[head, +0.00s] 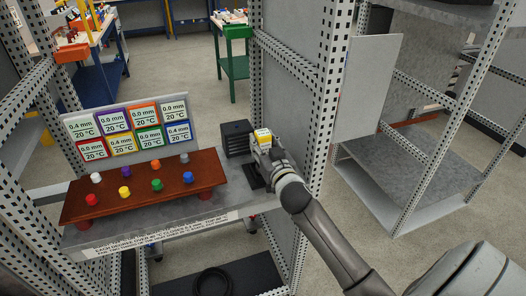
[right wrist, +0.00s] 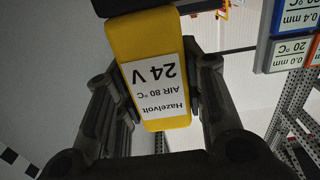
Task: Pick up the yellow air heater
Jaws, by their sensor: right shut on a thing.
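The yellow air heater (right wrist: 183,110) fills the middle of the right wrist view, a yellow block with a white label reading "Hazelvolt AIR 80 °C 24 V" upside down. It also shows in the head view (head: 263,135), small and partly hidden by my gripper. My right gripper (right wrist: 155,100) is shut on it, with one finger on each side. In the head view my right gripper (head: 264,150) is over the right end of the grey shelf. My left gripper is not in view.
A dark box (head: 236,138) stands just left of the heater. A brown board (head: 143,192) with several coloured knobs and a panel of coloured labels (head: 131,132) are further left. Perforated cabinet posts (head: 329,75) rise close to my right arm.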

